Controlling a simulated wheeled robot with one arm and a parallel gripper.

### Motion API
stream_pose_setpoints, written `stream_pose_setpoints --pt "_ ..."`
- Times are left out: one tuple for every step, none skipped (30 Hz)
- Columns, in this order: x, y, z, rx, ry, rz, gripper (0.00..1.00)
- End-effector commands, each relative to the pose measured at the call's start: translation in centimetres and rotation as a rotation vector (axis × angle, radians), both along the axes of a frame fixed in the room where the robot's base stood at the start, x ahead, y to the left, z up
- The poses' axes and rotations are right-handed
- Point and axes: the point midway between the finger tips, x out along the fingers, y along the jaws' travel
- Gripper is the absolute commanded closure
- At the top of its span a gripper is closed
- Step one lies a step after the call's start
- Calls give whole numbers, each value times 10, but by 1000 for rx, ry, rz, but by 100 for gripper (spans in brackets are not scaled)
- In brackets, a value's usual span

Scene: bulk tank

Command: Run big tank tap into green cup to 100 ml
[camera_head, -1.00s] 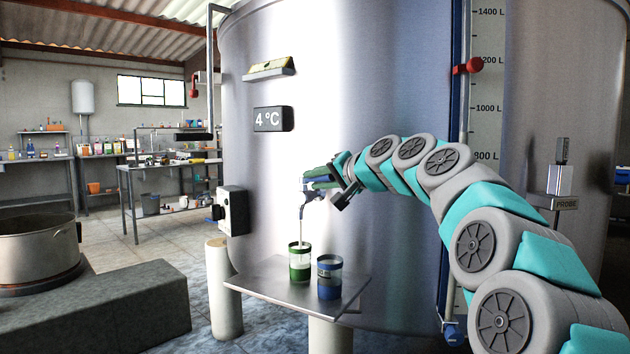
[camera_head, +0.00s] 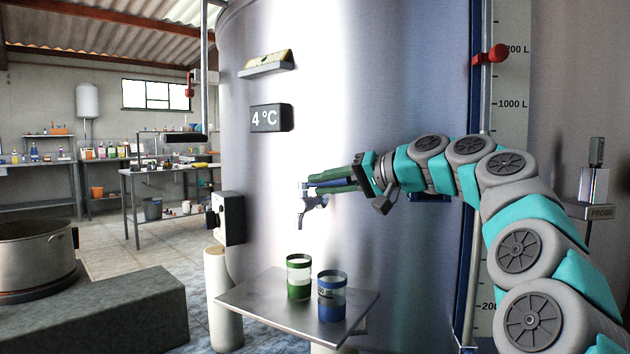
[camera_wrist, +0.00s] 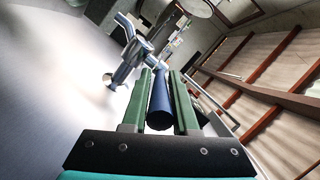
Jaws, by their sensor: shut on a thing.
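The big tank (camera_head: 400,90) has a metal tap (camera_head: 312,203) on its front, with the spout pointing down. The tap also shows in the wrist view (camera_wrist: 130,60). My gripper (camera_head: 318,184) has its green fingers shut on the blue tap handle (camera_wrist: 161,108), one finger on each side. The green cup (camera_head: 299,292) stands upright on the metal shelf, below the tap. It has a pale band around its middle; I cannot read its level. No stream shows between spout and cup.
A blue cup (camera_head: 332,308) stands right of the green cup on the shelf (camera_head: 255,300). A control box (camera_head: 228,218) is on the tank at left. A large pot (camera_head: 35,255) stands farther left. A probe holder (camera_head: 590,208) is at right.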

Motion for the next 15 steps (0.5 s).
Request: stream_pose_setpoints --pt "2 0 2 -1 2 12 100" --pt "2 0 2 0 2 19 100" --pt "2 0 2 -1 0 26 100" --pt "2 -1 2 -1 -1 31 100" --pt "2 -1 2 0 -3 34 100" --pt "2 -1 2 0 -3 38 100" --pt "2 -1 2 -1 -3 41 100" --pt "2 -2 1 -1 -4 42 100" --pt "2 -2 1 0 -4 43 100" --pt "2 -2 1 0 -4 43 100" --pt "2 -2 1 0 -4 43 100" --pt "2 -1 1 0 -4 43 100" --pt "2 -1 1 0 -4 43 100" --pt "2 -1 1 0 -4 43 100" --pt "2 -1 1 0 -3 42 100"
